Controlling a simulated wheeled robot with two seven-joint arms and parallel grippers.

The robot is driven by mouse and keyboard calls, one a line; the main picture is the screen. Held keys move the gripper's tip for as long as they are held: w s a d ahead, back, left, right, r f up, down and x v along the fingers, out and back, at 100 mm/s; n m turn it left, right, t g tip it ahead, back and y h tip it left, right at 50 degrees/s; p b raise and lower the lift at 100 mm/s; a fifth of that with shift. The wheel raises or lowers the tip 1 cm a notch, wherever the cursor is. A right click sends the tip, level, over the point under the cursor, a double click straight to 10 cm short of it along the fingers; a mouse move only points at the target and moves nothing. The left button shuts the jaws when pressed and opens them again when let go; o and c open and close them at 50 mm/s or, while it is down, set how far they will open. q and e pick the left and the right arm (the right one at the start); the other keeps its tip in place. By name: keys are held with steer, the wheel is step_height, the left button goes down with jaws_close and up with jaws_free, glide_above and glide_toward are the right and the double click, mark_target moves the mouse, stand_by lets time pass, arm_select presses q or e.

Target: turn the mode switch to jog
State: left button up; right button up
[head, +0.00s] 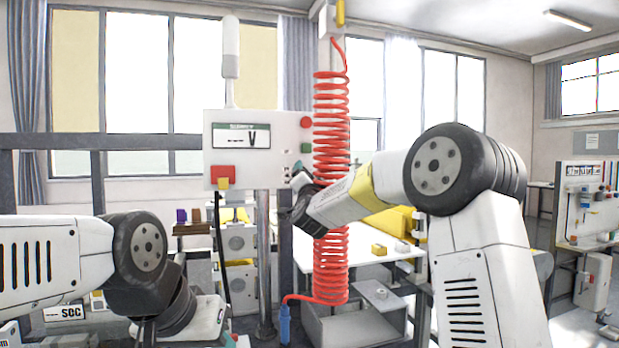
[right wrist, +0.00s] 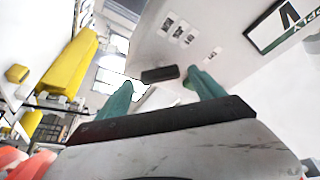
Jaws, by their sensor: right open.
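The white control panel (head: 237,150) stands upright on a post in the head view, with a display reading "V". In the right wrist view a black bar-shaped knob (right wrist: 160,74) sits on the white panel face, with several small labels near it. It looks like the mode switch; the label words are too small to read. My right gripper (head: 297,182) is at the panel's lower right side in the head view. Its two teal fingers are open, one on each side of the knob in the picture, with gaps; contact cannot be seen. My left arm is low at left, its fingers out of sight.
A red coiled hose (head: 331,110) hangs close behind my right forearm. The panel also bears a red button (head: 306,122), a green button (head: 306,148) and a red block (head: 222,173) with a yellow part. A white table (head: 400,262) stands behind.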

steer(key=v, duration=0.6)
steer(key=shift+s, duration=0.1)
steer(key=s+d+f+n+g, duration=0.3)
steer(key=s+f, duration=0.4)
steer(key=s, duration=0.6)
steer(key=s+d+f+n+g+y, duration=0.1)
steer(key=s+d+f+n+g, duration=0.2)
steer(key=s, duration=1)
steer(key=s+d+f+n+g, duration=0.3)
steer(key=s+d+f+g, duration=0.5)
steer(key=s+f, duration=0.3)
steer(key=s+g, duration=0.1)
steer(key=s, duration=0.1)
steer(key=shift+s+n, duration=0.3)
steer(key=shift+n, duration=0.1)
steer(key=shift+d, duration=0.1)
